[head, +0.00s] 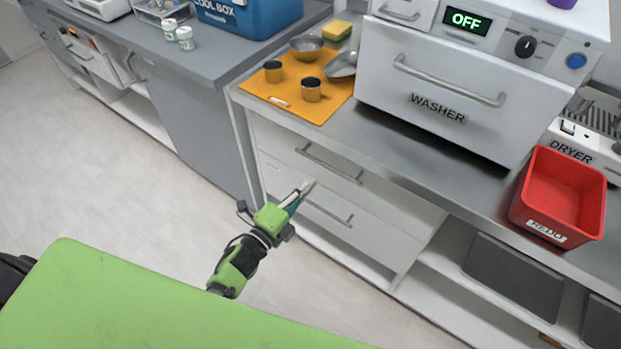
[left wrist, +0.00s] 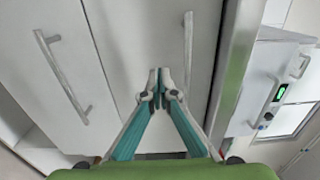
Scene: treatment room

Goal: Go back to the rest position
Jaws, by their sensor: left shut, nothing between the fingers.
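My left gripper (head: 301,190) is shut and empty. In the head view it is in front of the white drawers under the counter, its fingertips close to the drawer handles. In the left wrist view its fingertips (left wrist: 159,78) meet in front of a pale drawer front (left wrist: 140,45). One drawer handle (left wrist: 188,50) stands just beyond them, and I cannot tell whether they touch. The drawers look closed. My right gripper is not in the head view.
The steel counter (head: 440,155) holds a washer (head: 440,90) reading OFF, a red bin (head: 562,195) marked REDO and an orange mat (head: 270,88) with cups and bowls. A blue cool box (head: 250,15) stands on the grey counter (head: 170,55). The floor (head: 110,170) at left is clear.

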